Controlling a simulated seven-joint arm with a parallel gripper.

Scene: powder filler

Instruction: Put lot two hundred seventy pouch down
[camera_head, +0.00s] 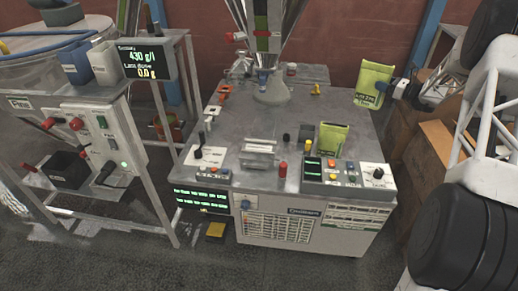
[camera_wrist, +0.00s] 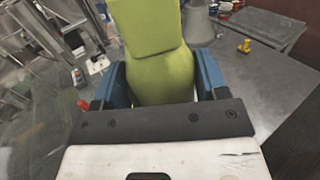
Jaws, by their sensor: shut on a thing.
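My gripper (camera_head: 392,88) is at the back right of the machine table in the head view, shut on a yellow-green pouch (camera_head: 373,78). The pouch is upright, with dark print low on its front, too small to read surely. In the wrist view the pouch (camera_wrist: 158,62) sits between the blue fingers of my gripper (camera_wrist: 160,82). A second yellow-green pouch (camera_head: 333,137) stands on the grey table top (camera_head: 300,108), behind the right control box. Its label is also too small to read surely.
A steel funnel (camera_head: 268,30) stands at the table's back. Control boxes (camera_head: 348,178), a red cylinder (camera_head: 283,169) and a clear block (camera_head: 259,147) line the front. A small yellow part (camera_head: 315,89) lies at the back right. The table's right side is largely clear. A scale display (camera_head: 145,62) is left.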

